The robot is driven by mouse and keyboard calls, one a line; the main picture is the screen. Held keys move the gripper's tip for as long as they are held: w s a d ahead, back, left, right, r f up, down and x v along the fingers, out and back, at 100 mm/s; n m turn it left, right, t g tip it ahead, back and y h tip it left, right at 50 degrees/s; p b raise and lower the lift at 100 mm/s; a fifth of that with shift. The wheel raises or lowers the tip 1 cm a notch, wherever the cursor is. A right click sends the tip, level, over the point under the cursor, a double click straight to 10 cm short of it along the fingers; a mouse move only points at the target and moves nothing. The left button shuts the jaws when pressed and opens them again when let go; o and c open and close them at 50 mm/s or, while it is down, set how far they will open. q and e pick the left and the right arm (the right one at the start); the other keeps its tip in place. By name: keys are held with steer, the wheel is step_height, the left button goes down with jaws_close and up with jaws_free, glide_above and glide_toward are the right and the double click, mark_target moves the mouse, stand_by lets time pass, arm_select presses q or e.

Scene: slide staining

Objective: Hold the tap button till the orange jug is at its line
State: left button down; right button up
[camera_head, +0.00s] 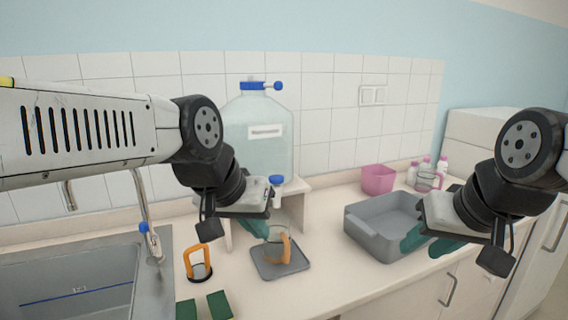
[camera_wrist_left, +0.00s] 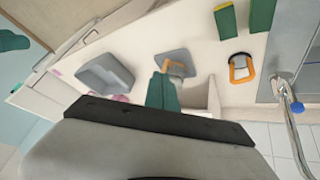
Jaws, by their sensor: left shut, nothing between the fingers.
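A large clear water container (camera_head: 255,150) with a blue cap stands on a raised shelf. Its tap has a blue button (camera_head: 276,180) at the lower front. The clear jug with the orange handle (camera_head: 285,247) stands on a grey mat (camera_head: 293,265) below the tap; its water level and line are too small to tell. It also shows partly in the left wrist view (camera_wrist_left: 180,70), behind my fingers. My left gripper (camera_head: 258,229) is shut and empty, its teal fingers near the jug's upper left, below the tap. My right gripper (camera_head: 430,246) is open and empty at the grey tub's front.
The grey tub (camera_head: 372,240) stands right of the jug, with a pink container (camera_head: 378,180) and several bottles (camera_head: 426,172) behind. Another orange-handled item (camera_head: 199,270), green blocks (camera_head: 219,305) and the sink (camera_head: 75,285) with its faucet (camera_head: 150,225) lie left.

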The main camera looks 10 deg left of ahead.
arm_select(q)
step_height(320, 180, up, 16)
steer(key=m+g+y, duration=0.3)
steer(key=m+g, duration=0.3)
steer(key=m, duration=0.5)
glide_above(277, 177)
steer(key=shift+d+r, duration=0.15)
steer(key=shift+d, duration=0.1)
steer(key=f, duration=1.4)
steer(key=shift+w+a, duration=0.1)
steer(key=shift+a, duration=0.15)
